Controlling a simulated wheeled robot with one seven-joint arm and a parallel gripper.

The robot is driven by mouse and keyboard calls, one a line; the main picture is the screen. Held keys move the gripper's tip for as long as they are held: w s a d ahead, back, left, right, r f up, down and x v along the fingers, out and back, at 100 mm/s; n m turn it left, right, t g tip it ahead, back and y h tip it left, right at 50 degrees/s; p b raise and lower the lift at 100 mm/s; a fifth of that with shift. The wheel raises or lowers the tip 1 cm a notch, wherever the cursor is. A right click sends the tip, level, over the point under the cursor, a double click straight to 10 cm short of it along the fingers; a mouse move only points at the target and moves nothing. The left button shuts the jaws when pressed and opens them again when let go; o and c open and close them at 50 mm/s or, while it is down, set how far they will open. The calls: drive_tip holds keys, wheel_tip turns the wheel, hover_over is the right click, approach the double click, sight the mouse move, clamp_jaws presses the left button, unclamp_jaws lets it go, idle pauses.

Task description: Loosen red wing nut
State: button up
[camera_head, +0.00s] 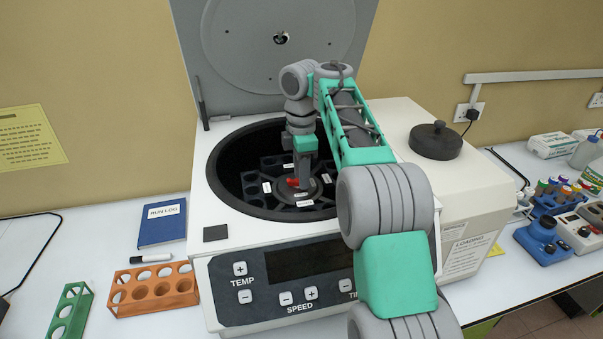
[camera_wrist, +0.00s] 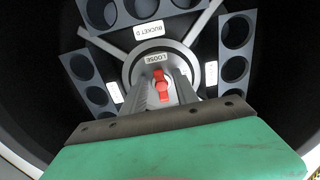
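The red wing nut (camera_wrist: 161,84) sits on the round grey hub (camera_wrist: 133,74) at the centre of the centrifuge rotor. The part of the hub beyond it carries a label (camera_wrist: 158,59) that appears to read "LOOSE". My gripper (camera_wrist: 162,90) points down into the bowl, with one finger on each side of the wing nut. Whether the fingers press on it or stand slightly apart cannot be told. In the head view, the wing nut (camera_head: 293,182) shows just left of my gripper (camera_head: 302,184), which partly hides it.
The dark bowl wall (camera_wrist: 48,75) surrounds my gripper, and rotor buckets (camera_wrist: 237,68) with empty round holes stand around the hub. The raised grey lid (camera_head: 235,85) is behind my arm. A black-knobbed lid (camera_head: 436,142) lies on the right side of the machine.

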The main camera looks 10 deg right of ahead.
wheel_tip(320, 180, up, 6)
drive_tip(key=p, duration=0.5)
drive_tip(key=shift+r, duration=0.75)
